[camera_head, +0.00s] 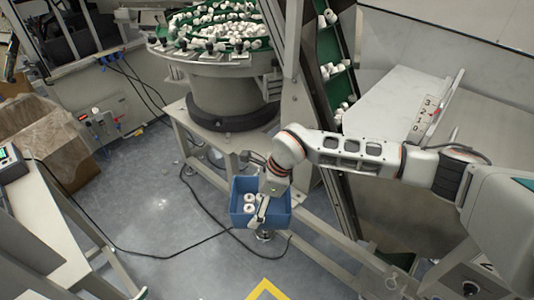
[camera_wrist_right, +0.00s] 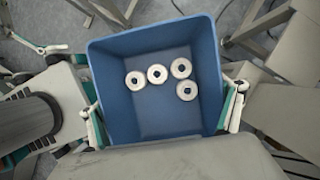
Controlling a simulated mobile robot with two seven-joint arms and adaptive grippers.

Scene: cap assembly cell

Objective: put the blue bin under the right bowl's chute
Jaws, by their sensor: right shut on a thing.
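The blue bin (camera_head: 241,217) is in the middle of the head view, in front of the bowl's stand. Several white ring-shaped caps (camera_wrist_right: 158,74) lie on its floor. My right gripper (camera_head: 265,208) is shut on the bin. In the right wrist view, the fingers of my right gripper (camera_wrist_right: 163,112) reach along two opposite sides of the bin (camera_wrist_right: 140,115). A feeder bowl (camera_head: 212,68) with a green inside full of white caps stands behind the bin. I cannot make out its chute. My left gripper is not in view.
The bowl's stand (camera_head: 222,160) has legs and beams close behind and beside the bin. A green inclined conveyor (camera_head: 334,50) carries caps to the right. Black cables lie on the floor (camera_head: 160,215). A cardboard box (camera_head: 45,140) stands at the left. Floor left of the bin is mostly clear.

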